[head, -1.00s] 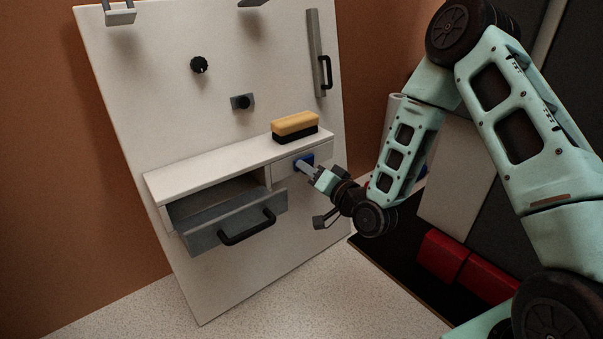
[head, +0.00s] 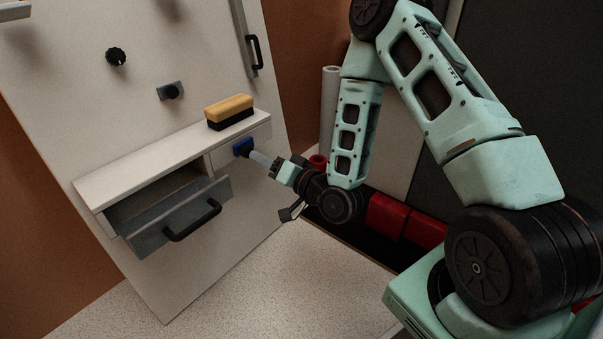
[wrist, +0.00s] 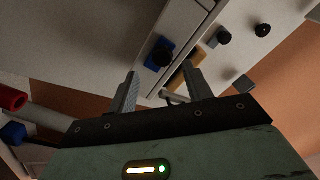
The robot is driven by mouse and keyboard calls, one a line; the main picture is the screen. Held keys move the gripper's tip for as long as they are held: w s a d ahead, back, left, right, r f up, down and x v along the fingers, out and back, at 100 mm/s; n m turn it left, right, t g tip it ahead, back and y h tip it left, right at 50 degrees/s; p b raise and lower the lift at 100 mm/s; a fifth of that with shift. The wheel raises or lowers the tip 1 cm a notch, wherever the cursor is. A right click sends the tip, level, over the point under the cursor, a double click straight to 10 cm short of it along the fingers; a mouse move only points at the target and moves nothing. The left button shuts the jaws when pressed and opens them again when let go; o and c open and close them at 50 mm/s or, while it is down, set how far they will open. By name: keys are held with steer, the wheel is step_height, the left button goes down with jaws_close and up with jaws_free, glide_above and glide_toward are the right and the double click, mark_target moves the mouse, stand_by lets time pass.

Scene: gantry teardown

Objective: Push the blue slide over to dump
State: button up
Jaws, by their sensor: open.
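The blue slide (head: 238,146) with a black knob sits on the white front face under the right end of the shelf. It also shows in the wrist view (wrist: 152,60), just beyond my fingertips and between their lines. My gripper (head: 258,158) is open and empty, its fingers pointing at the slide from the right. In the wrist view, my gripper (wrist: 161,70) has both fingers apart with nothing between them. The fingers look close to the knob; I cannot tell whether they touch it. No "dump" label is legible.
A grey drawer (head: 180,215) with a black handle stands open left of the slide. A yellow and black brush (head: 229,111) lies on the shelf above. The panel (head: 60,110) also carries a black knob (head: 116,56) and a barred handle (head: 256,52). Red blocks (head: 400,220) lie at right.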

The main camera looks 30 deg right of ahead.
steer(key=p+v, duration=0.7)
steer(key=v, duration=0.5)
steer(key=shift+p, duration=0.4)
steer(key=shift+r, duration=0.1)
steer(key=shift+w, duration=0.1)
